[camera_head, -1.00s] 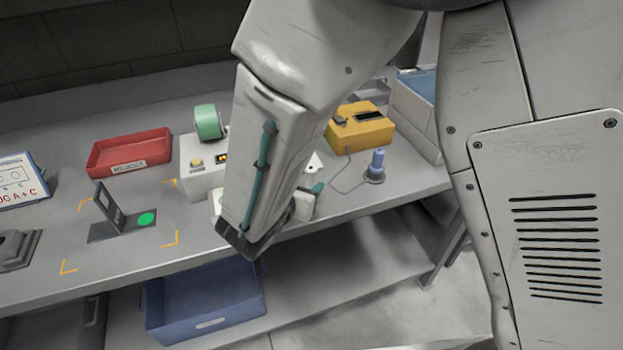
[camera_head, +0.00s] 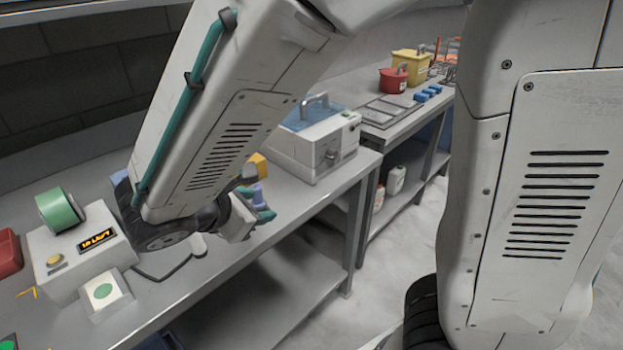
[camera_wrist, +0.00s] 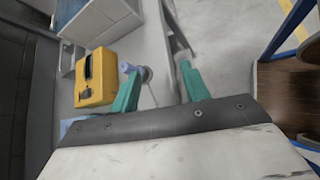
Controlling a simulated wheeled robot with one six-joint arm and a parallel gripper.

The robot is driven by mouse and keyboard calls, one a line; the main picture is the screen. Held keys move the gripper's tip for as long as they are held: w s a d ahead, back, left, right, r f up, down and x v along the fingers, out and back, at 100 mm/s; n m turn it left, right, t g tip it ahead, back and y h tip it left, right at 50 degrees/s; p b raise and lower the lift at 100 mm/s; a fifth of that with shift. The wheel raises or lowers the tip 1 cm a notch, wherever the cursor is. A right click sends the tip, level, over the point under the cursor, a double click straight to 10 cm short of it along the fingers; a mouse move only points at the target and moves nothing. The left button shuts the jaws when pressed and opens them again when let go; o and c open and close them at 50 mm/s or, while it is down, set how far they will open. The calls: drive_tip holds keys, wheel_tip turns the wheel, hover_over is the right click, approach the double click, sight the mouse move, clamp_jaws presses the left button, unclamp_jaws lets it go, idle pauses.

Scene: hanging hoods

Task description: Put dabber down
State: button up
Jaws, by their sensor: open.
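A blue-violet cylinder stands by the yellow box (camera_wrist: 95,78); it may be the dabber, but I cannot tell for sure. In the wrist view the cylinder (camera_wrist: 125,67) shows beside the tip of the left teal finger, with its round grey base just right of it. In the head view the cylinder (camera_head: 260,192) is partly hidden behind my gripper (camera_head: 262,204). My gripper (camera_wrist: 160,70) has its teal fingers apart, with nothing held between them. The yellow box (camera_head: 257,163) is mostly hidden by my arm in the head view.
A white machine with a blue lid (camera_head: 315,140) stands behind the gripper on the bench. A display box (camera_head: 80,255) with a green roll (camera_head: 62,211) and a green-dot pad (camera_head: 104,291) are at left. Open floor (camera_head: 385,250) lies to the right.

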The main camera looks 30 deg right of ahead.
drive_tip(key=s+d+r+m+g+y, duration=0.3)
drive_tip(key=s+d+r+m+g, duration=0.15)
drive_tip(key=s+d+m, duration=0.45)
drive_tip(key=s+d+r+m+y, duration=0.2)
drive_tip(key=s+r+m+y, duration=0.1)
drive_tip(key=s+m+y, duration=0.3)
drive_tip(key=s+m, duration=0.2)
drive_tip(key=m, duration=0.2)
drive_tip(key=shift+r, duration=0.2)
drive_tip(key=shift+o, duration=0.4)
